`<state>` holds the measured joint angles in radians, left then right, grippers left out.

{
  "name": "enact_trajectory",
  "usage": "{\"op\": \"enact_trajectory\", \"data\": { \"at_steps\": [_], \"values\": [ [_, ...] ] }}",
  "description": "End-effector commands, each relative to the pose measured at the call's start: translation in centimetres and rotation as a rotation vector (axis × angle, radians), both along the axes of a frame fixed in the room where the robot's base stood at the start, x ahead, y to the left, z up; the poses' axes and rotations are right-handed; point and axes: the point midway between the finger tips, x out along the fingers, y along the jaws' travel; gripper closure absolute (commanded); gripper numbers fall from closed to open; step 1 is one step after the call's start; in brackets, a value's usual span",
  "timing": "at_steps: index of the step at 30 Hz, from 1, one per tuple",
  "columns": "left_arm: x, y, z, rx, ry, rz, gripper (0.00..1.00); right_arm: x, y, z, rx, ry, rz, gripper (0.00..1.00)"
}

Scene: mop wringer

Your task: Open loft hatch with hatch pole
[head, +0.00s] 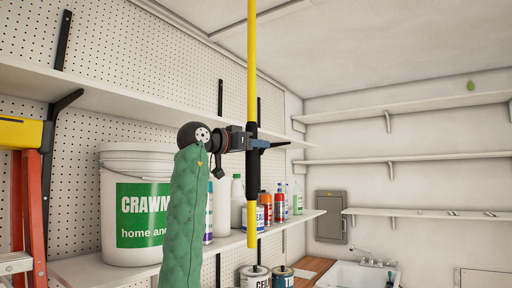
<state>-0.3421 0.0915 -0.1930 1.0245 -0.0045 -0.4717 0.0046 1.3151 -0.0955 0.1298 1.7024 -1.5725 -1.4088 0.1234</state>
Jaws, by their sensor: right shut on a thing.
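The hatch pole (252,62) is a long yellow rod with a black grip section, standing upright in the middle of the head view. My right gripper (252,143) is shut around the pole at the black section. The pole's upper end runs out of the top of the picture, so its tip is hidden. Its lower yellow end stops in front of the lower shelf. White trim (258,20) crosses the ceiling near the pole; I cannot tell whether it belongs to the loft hatch. My left gripper is out of view.
A white bucket (128,168) and several bottles stand on the left lower shelf (300,222), close behind my right arm. An orange ladder (33,200) is at the left edge. Shelves (410,158), a grey panel box (331,216) and a sink (360,275) are at right.

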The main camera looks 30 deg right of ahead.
Motion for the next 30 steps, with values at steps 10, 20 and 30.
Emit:
{"op": "enact_trajectory", "data": {
  "at_steps": [10,20,30],
  "values": [
    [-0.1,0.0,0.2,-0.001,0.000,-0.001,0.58,0.0,0.0,0.6,-0.001,-0.001,0.000,0.97],
    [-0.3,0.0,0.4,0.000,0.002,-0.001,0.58,0.0,0.0,1.3,-0.001,-0.001,0.000,0.97],
    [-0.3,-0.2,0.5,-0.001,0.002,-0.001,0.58,0.0,0.0,1.5,-0.001,-0.001,0.000,0.97]
  ]
}}
